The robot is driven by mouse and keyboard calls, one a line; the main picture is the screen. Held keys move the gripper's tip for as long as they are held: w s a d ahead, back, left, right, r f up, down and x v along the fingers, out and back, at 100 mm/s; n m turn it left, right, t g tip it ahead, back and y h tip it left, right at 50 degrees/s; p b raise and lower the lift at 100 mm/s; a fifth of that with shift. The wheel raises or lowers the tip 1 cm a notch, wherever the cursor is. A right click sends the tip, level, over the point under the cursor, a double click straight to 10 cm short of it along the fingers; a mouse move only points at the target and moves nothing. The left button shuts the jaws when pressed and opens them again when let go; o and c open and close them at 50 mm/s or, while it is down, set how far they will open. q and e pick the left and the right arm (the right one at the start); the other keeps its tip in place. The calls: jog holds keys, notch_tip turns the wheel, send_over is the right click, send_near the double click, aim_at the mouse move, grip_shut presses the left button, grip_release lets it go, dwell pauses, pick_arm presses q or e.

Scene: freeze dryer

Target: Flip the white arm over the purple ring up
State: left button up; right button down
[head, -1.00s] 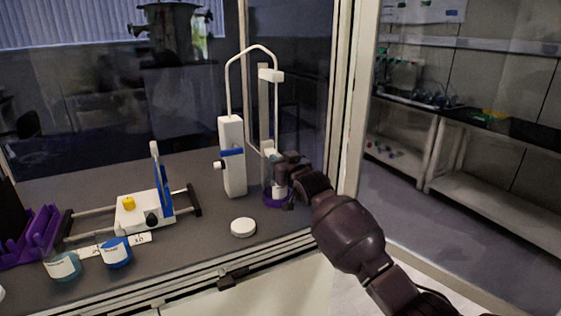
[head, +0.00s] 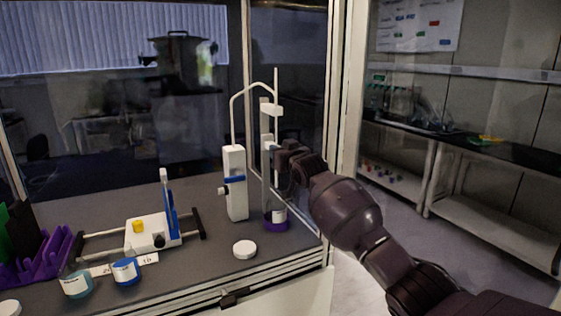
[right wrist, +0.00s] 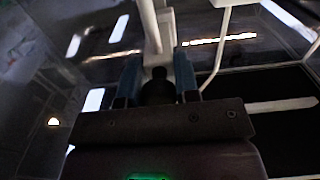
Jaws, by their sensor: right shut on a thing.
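The purple ring (head: 277,225) sits at the foot of the slim white stand, with a small white-labelled container at it. My right gripper (head: 272,147) is well above the ring, level with the middle of the stand's post (head: 266,170). It is shut on the white arm, which is mostly hidden by my fingers. In the right wrist view, the blue fingertips of my right gripper (right wrist: 158,80) flank a dark part, with a white post rising behind it. My left gripper is not in view.
A white box stand (head: 235,185) with a curved tube stands left of the post. A white lid (head: 245,249) lies in front. A white device (head: 152,233), blue-labelled jar (head: 126,271), teal jar (head: 76,284) and purple rack (head: 45,257) are left. The cabinet frame (head: 342,120) is close right.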

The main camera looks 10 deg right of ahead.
jog(key=shift+r, duration=1)
jog(key=c, duration=0.9)
grip_release()
jog(key=shift+f, duration=0.25)
jog(key=shift+s+d, duration=0.15)
jog(key=shift+s, duration=0.25)
jog(key=v, duration=1)
jog(key=shift+r, duration=0.15)
